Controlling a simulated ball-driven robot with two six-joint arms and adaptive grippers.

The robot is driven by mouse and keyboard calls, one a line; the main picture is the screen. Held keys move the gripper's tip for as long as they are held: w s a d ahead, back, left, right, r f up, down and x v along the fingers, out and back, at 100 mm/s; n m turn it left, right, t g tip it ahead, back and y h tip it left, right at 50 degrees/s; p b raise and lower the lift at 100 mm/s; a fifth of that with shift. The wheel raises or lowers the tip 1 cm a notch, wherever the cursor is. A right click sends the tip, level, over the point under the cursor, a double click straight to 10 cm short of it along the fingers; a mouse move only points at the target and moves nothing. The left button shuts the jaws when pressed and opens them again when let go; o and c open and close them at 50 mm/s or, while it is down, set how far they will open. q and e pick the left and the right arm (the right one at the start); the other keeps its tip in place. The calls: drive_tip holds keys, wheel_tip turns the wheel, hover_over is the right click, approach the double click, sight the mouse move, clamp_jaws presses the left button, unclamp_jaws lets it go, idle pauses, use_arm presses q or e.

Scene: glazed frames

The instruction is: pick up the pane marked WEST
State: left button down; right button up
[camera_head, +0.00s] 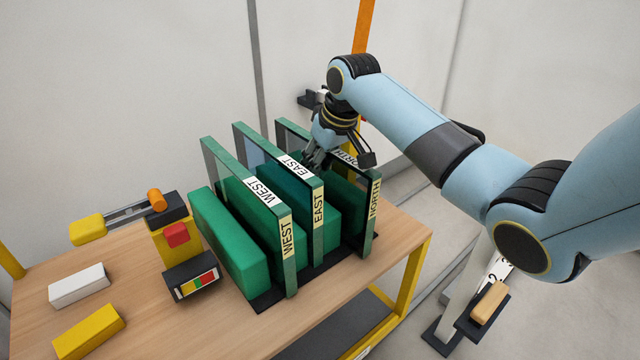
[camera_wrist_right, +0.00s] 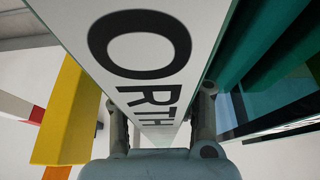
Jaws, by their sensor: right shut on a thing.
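The WEST pane (camera_head: 287,245), a green-framed pane with a white label, stands upright in a dark rack (camera_head: 268,301), nearest the left of three panes. The EAST pane (camera_head: 318,212) stands in the middle. The NORTH pane (camera_head: 373,210) stands at the right and back. My right gripper (camera_head: 322,158) is at the top edge of the NORTH pane, away from the WEST pane. In the right wrist view the fingers (camera_wrist_right: 160,120) are shut on both sides of the NORTH pane's labelled top edge (camera_wrist_right: 145,75). My left gripper is in neither view.
Green blocks (camera_head: 228,245) stand between and beside the panes. A yellow clamp-like device (camera_head: 170,240) stands left of the rack. A white block (camera_head: 79,286) and a yellow block (camera_head: 88,332) lie on the wooden table (camera_head: 150,325). An orange post (camera_head: 363,27) rises behind.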

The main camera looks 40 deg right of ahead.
clamp_jaws()
